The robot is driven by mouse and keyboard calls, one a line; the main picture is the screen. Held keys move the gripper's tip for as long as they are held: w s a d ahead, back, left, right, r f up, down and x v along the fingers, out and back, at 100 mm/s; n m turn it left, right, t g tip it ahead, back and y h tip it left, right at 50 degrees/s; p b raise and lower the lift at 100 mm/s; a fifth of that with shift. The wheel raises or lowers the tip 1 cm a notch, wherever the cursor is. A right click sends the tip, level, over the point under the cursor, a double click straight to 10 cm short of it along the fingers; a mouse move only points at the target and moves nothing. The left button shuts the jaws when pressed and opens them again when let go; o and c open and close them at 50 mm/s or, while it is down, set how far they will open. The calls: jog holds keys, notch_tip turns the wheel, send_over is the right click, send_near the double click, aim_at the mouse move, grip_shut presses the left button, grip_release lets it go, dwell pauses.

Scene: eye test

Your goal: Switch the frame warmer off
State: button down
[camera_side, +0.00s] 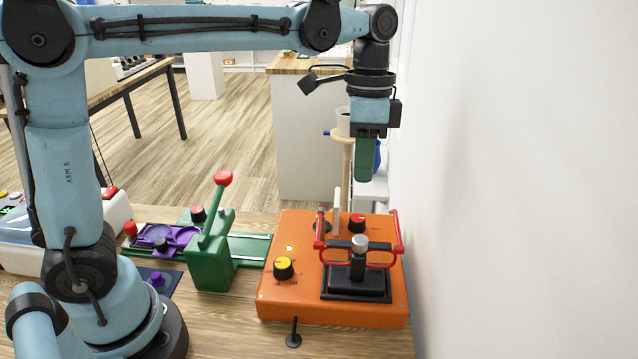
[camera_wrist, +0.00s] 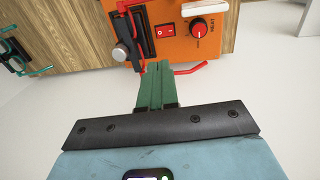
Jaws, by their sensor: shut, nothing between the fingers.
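The frame warmer appears to be the orange box (camera_side: 275,292) on the table, also in the wrist view (camera_wrist: 185,52). It has a red rocker switch (camera_wrist: 165,31) beside a red-capped knob (camera_wrist: 199,27) marked HEAT. I cannot tell which side of the rocker is pressed. In the side view a small yellow lamp (camera_side: 289,248) looks lit, near a yellow-capped knob (camera_side: 284,268). My gripper (camera_side: 364,180) has green fingers, closed together and empty. It points down above the back right of the box, apart from it. Its fingertips also show in the wrist view (camera_wrist: 158,67).
A green stand with a red-balled lever (camera_side: 222,179) stands to the left. A white upright piece (camera_side: 337,208) is at the back. The white wall (camera_side: 520,180) is close on the right.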

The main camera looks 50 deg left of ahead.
jog(key=f, duration=0.9)
jog(key=s+d+f, duration=0.1)
jog(key=f, duration=0.4)
jog(key=shift+s+d, duration=0.1)
